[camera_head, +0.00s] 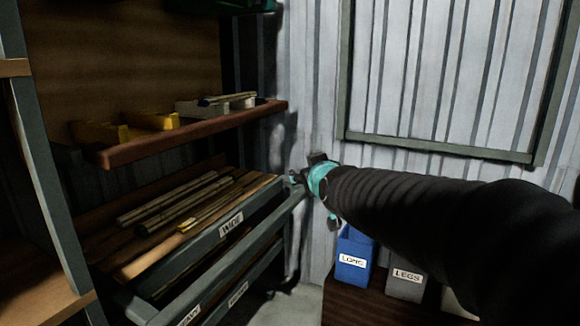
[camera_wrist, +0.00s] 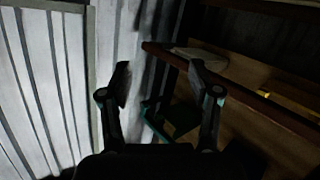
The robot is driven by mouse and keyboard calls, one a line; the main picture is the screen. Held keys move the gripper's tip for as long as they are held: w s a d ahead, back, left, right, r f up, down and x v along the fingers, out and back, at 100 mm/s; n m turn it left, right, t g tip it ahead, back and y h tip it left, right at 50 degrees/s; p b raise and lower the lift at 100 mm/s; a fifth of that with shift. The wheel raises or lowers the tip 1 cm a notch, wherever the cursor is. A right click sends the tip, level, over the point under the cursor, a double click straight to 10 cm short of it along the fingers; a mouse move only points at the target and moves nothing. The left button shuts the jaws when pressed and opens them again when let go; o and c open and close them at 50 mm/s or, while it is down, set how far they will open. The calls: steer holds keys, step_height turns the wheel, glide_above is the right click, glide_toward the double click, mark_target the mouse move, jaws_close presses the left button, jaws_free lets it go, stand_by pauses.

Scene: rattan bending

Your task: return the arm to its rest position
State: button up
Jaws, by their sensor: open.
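My black arm (camera_head: 440,215) reaches in from the right in the head view, with a teal band near its end. My gripper (camera_wrist: 160,80) shows in the wrist view with its two dark fingers spread wide and nothing held between them. In the head view the gripper end is partly hidden and small, beside the right end of the rack's drawers, in front of the corrugated wall (camera_head: 300,120). From that view I cannot tell whether it touches the drawer edge.
An open drawer labelled WIDE (camera_head: 231,224) holds several rods. Above it, a shelf (camera_head: 190,136) carries yellow bins (camera_head: 150,120) and a pale tray (camera_head: 205,107). Below my arm stand a blue LONG bin (camera_head: 353,262) and a grey LEGS bin (camera_head: 407,284).

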steer(key=s+d+f+m+g+h, duration=0.1)
steer(key=s+d+f+g, duration=0.2)
steer(key=s, duration=0.8)
steer(key=s+d+f+m+g+h+p, duration=0.1)
steer(key=s+d+f+m+g, duration=0.1)
steer(key=s+f, duration=0.6)
steer(key=s+d+f+m+g+h, duration=0.1)
steer(key=s+d+f+g, duration=0.3)
steer(key=s, duration=1)
steer(key=shift+s+d+f+m+g, duration=0.3)
steer(key=shift+d+f+m, duration=0.2)
steer(key=shift+d+f, duration=0.55)
